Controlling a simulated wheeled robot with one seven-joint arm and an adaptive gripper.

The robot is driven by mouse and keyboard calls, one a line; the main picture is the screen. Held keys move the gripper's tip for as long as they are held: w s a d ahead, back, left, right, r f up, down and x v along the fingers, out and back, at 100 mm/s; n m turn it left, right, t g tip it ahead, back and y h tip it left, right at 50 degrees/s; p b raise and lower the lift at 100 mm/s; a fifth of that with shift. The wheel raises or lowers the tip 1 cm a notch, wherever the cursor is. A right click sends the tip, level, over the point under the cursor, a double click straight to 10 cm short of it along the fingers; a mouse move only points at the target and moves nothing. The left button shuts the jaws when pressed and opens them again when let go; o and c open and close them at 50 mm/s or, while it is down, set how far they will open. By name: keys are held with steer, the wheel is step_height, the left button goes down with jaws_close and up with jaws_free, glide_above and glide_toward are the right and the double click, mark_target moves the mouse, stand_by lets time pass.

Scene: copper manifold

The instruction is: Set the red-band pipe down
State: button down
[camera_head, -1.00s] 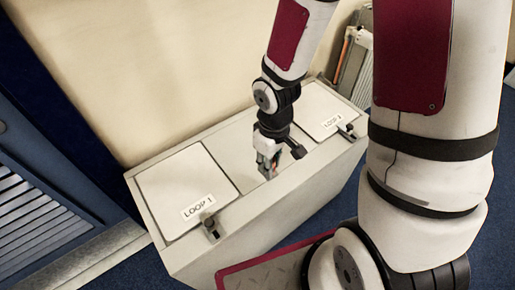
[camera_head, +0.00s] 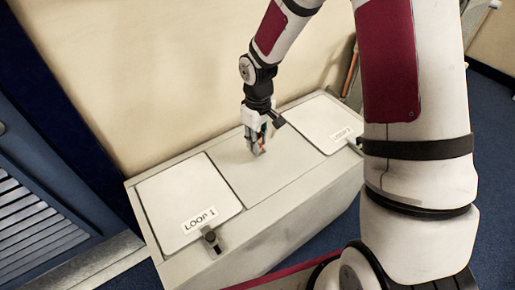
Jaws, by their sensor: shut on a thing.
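My gripper (camera_head: 259,148) points down over the plain middle panel (camera_head: 238,178) of the pale cabinet. It is shut on the red-band pipe (camera_head: 262,134), of which only a small reddish-orange bit shows between the fingers. The rest of the pipe is hidden by the fingers or too small to make out. The fingertips are at or just above the panel; I cannot tell whether the pipe touches it.
A white lid marked LOOP 1 (camera_head: 187,200) lies left of the panel, and a second lid (camera_head: 318,122) lies right. Small dark latches (camera_head: 211,240) sit on the front edge. The wall is close behind. The panel around my gripper is clear.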

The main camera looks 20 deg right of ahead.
steer(key=shift+w+f+b, duration=0.15)
steer(key=shift+f+b, duration=0.6)
steer(key=shift+f, duration=1)
steer(key=shift+f, duration=0.2)
steer(key=c, duration=1.4)
jaws_free()
steer(key=shift+o, duration=0.2)
steer(key=shift+r, duration=0.1)
step_height(320, 180, up, 12)
steer(key=p, duration=0.4)
steer(key=shift+r, duration=0.15)
